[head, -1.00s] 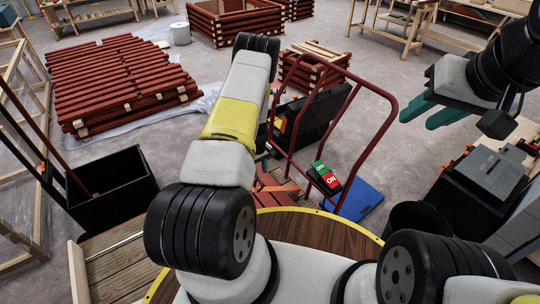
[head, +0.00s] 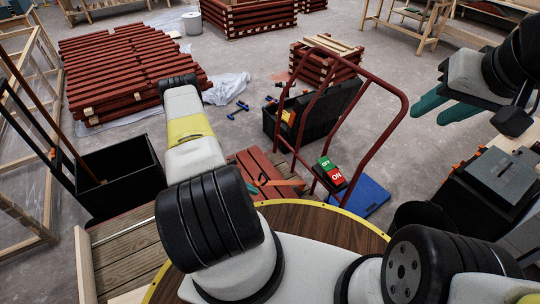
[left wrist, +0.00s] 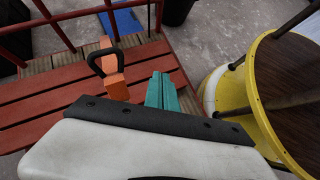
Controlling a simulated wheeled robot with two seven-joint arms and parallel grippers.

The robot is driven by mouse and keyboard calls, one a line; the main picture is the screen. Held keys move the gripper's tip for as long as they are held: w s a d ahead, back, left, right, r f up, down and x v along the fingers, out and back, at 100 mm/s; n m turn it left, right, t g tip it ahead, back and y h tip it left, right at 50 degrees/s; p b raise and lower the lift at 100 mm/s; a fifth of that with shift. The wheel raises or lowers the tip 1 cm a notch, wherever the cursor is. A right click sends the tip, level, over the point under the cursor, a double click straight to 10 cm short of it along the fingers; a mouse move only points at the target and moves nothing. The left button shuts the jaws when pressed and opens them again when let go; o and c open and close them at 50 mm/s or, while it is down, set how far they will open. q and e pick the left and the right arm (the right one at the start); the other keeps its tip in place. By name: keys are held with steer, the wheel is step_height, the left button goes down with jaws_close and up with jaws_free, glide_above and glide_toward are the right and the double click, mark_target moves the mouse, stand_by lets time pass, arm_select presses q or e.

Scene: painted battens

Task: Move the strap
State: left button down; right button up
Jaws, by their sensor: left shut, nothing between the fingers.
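The orange strap (head: 284,183) lies across dark red boards on a cart. In the left wrist view the strap (left wrist: 113,80) has a black loop or buckle around it. My left gripper (left wrist: 160,92) has its teal fingers closed together, empty, just right of the strap and apart from it. In the head view my left arm hides most of that gripper; only a small teal part (head: 250,188) shows. My right gripper (head: 445,104) is at the upper right, with its teal fingers apart and empty, far from the strap.
The cart's red tube handle (head: 397,130) rises beyond the strap. A red-green ON/OFF box (head: 331,173), a blue pad (head: 362,197) and a black open case (head: 318,112) are near it. A black bin (head: 118,182) stands left. A round wooden top with yellow rim (head: 330,222) is close in front.

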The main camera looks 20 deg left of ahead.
mark_target(258, 183)
arm_select(q)
steer(key=a+r+n+t, duration=0.1)
steer(key=a+n+t, duration=0.5)
steer(key=t, duration=0.1)
steer(key=x, duration=1)
steer(key=shift+w+a+r, duration=0.25)
steer(key=shift+w+a, duration=0.05)
steer(key=shift+w, duration=0.15)
steer(key=shift+r, duration=0.1)
